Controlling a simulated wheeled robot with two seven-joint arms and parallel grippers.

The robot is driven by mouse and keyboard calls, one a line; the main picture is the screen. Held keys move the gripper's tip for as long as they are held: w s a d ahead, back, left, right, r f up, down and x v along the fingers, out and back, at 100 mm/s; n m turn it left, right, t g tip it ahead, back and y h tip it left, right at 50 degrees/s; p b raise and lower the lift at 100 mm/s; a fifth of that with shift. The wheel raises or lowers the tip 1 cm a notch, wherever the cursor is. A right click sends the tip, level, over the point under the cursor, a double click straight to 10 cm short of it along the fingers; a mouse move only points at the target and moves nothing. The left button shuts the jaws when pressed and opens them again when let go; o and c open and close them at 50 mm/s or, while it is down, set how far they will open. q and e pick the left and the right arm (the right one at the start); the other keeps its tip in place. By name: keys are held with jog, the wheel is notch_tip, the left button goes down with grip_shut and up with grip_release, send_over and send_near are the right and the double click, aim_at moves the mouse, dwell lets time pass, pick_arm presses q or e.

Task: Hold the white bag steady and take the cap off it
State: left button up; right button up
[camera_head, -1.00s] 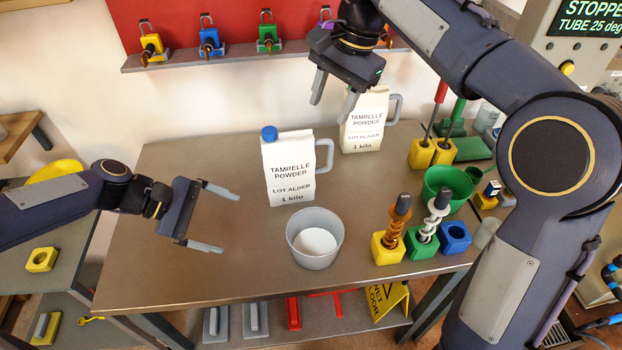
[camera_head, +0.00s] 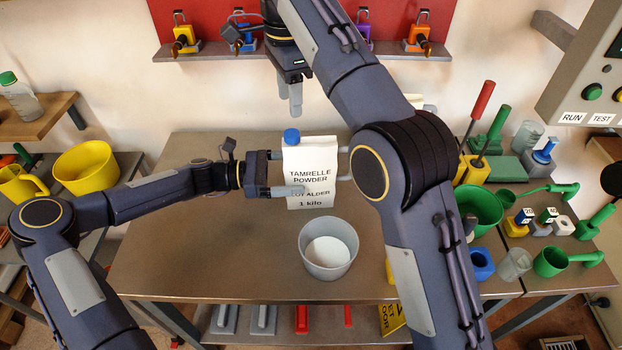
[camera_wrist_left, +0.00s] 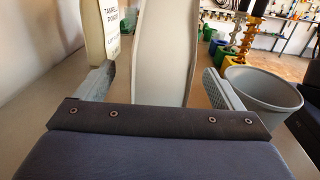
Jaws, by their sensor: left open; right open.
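The white bag (camera_head: 318,153), labelled Tamrelle Powder Lot Alder, stands upright on the table with its blue cap (camera_head: 291,136) on the top left. In the head view my left gripper (camera_head: 287,173) is open around the bag's left side, one finger across its front, the other mostly hidden behind. In the left wrist view the bag's pale side (camera_wrist_left: 165,50) stands between the open fingers (camera_wrist_left: 158,84), with gaps visible on both sides. My right gripper (camera_head: 294,97) is open, points down, and hangs empty above the cap. My right arm hides part of the bag's handle.
A grey bowl (camera_head: 328,263) with white powder stands close in front of the bag. A second labelled bag (camera_wrist_left: 112,28) stands behind; my right arm mostly hides it in the head view. Green tools and cups crowd the right. The table's left part is clear.

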pick_arm(q)
jog(key=shift+d, duration=0.7)
